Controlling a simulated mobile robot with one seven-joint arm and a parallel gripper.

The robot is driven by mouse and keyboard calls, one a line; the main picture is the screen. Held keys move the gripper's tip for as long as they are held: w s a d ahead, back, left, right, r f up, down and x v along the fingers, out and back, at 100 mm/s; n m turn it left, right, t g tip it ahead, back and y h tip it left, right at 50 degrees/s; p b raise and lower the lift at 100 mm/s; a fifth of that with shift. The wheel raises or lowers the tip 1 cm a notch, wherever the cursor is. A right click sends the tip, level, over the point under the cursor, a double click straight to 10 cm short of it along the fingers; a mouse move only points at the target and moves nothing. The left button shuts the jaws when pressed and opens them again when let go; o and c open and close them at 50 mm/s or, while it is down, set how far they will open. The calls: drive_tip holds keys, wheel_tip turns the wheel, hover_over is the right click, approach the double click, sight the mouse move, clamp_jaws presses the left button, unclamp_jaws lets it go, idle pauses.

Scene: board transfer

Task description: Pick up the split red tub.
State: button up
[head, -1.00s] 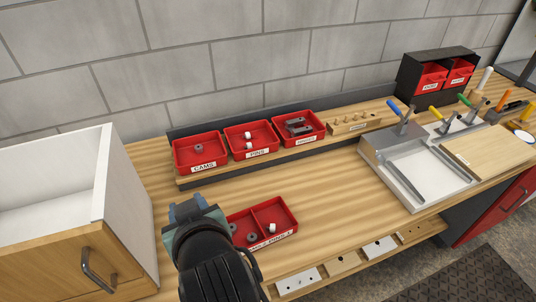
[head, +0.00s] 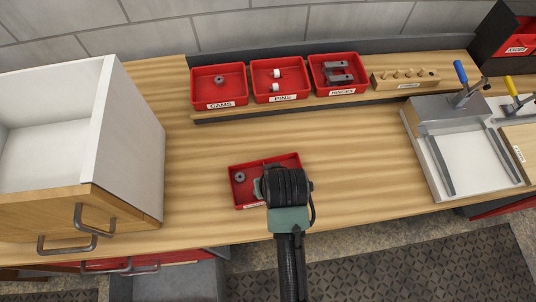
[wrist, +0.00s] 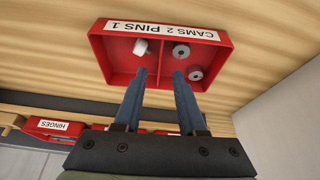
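The split red tub (head: 254,180) sits on the wooden bench, partly hidden by my arm in the head view. In the wrist view the tub (wrist: 119,62) shows its divider and a label reading CAMS 2 PINS 1. A white pin (wrist: 141,46) lies in one compartment and two grey cams (wrist: 181,50) lie in the other. My gripper (wrist: 159,72) is open, with its blue-grey fingers apart. The fingertips overlap the tub in the wrist view, one on each side of the divider line. I cannot tell whether they touch it.
Red tubs labelled CAMS (head: 218,88), PINS (head: 279,80) and HINGES (head: 338,74) stand on a raised shelf behind. A white-sided cabinet (head: 135,140) is at the left. The bench between is clear.

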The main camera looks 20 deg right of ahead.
drive_tip(key=shift+p+x, duration=0.45)
drive_tip(key=shift+x, duration=2.55)
drive_tip(key=shift+w, duration=0.1)
clamp_jaws()
drive_tip(key=shift+r, duration=0.1)
